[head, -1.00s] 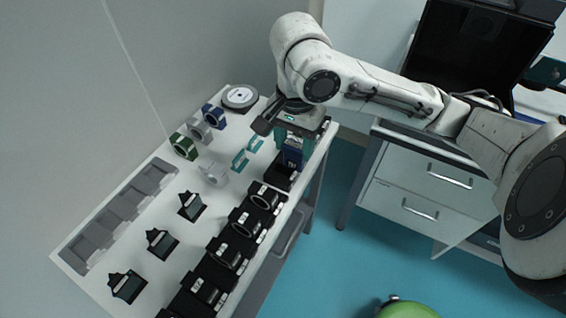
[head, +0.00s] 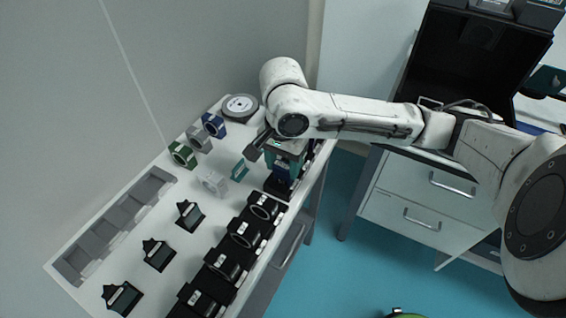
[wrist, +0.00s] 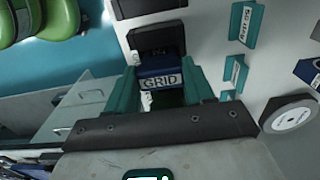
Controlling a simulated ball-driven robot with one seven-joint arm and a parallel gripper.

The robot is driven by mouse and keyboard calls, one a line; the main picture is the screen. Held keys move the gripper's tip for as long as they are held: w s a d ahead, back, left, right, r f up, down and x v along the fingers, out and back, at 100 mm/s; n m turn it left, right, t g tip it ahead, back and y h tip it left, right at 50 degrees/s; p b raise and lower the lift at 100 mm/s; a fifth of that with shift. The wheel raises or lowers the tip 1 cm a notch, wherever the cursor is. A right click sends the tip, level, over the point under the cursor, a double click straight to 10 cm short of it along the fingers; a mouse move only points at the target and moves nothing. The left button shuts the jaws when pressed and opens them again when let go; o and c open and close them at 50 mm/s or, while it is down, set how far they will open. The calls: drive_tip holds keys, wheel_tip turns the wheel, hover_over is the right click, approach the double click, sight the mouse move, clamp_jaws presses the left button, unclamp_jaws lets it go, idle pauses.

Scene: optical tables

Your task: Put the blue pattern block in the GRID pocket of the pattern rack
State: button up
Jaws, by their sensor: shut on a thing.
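The blue pattern block (wrist: 158,72), with a GRID label on its face, sits between the teal fingers of my gripper (wrist: 164,88) in the wrist view. In the head view my gripper (head: 284,165) is over the right edge of the table, and only a small blue part of the block (head: 282,183) shows below it. The black pattern rack (head: 238,238) runs along that edge, with several pockets holding dark ring-shaped pieces. The block's lower end is at the rack's far-end pocket (head: 275,191); I cannot tell how deep it sits.
Teal labelled holders (wrist: 241,24) stand beside the rack. A grey tray (head: 115,222) lines the left; several black stands are in the middle.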

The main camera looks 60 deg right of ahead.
sight(283, 166)
drive_tip(key=o, duration=1.1)
drive_tip(key=shift+f, duration=0.1)
drive_tip(key=shift+c, duration=0.2)
wheel_tip(283, 166, up, 12)
drive_tip(key=p, duration=0.2)
